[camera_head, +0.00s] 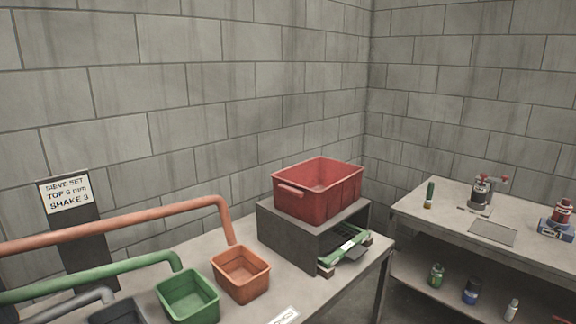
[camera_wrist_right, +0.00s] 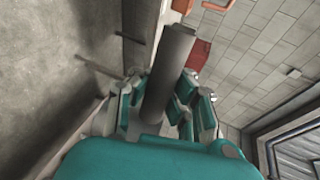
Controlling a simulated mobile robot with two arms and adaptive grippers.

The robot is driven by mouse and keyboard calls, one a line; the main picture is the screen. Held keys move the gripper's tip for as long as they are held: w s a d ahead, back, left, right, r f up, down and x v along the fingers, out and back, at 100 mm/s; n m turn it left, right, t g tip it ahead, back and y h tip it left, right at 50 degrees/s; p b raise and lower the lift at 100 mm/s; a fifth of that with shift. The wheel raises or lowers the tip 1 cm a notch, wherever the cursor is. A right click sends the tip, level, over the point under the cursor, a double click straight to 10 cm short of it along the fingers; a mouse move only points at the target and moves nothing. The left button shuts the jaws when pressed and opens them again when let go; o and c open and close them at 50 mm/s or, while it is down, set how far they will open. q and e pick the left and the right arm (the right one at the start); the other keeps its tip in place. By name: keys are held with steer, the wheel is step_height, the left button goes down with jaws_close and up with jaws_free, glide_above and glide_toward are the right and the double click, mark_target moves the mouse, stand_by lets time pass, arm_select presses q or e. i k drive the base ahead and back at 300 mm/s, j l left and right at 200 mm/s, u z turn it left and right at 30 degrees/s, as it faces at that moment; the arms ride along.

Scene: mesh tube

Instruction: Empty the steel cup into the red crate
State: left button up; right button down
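The red crate (camera_head: 318,190) stands upright on a grey box-like stand at the back right of the table in the head view. The part of its inside that shows looks empty. In the right wrist view, a tall dark grey cylinder, which looks like the steel cup (camera_wrist_right: 170,75), sits between the fingers of my right gripper (camera_wrist_right: 160,102). The fingers lie against both sides of it. Its contents are hidden. A red patch, probably the crate (camera_wrist_right: 198,55), shows beyond it. Neither gripper shows in the head view.
The grey stand (camera_head: 290,240) has a green-edged tray (camera_head: 345,246) in its opening. Orange (camera_head: 241,274) and green (camera_head: 188,297) bins stand left of it under the orange (camera_head: 130,219) and green pipes. A side bench (camera_head: 420,205) at right holds bottles and small devices.

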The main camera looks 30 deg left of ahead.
mark_target(312, 192)
steer(key=i+l+u, duration=0.25)
steer(key=u, duration=0.2)
steer(key=i+l+u, duration=0.6)
steer(key=l+u, duration=0.3)
steer(key=i+l+u, duration=0.15)
steer(key=l+u, duration=0.15)
steer(key=l, duration=0.2)
steer(key=i+l+u, duration=0.1)
steer(key=l+u, duration=0.2)
steer(key=l, duration=0.25)
steer(key=l+u, duration=0.3)
steer(key=l, duration=0.25)
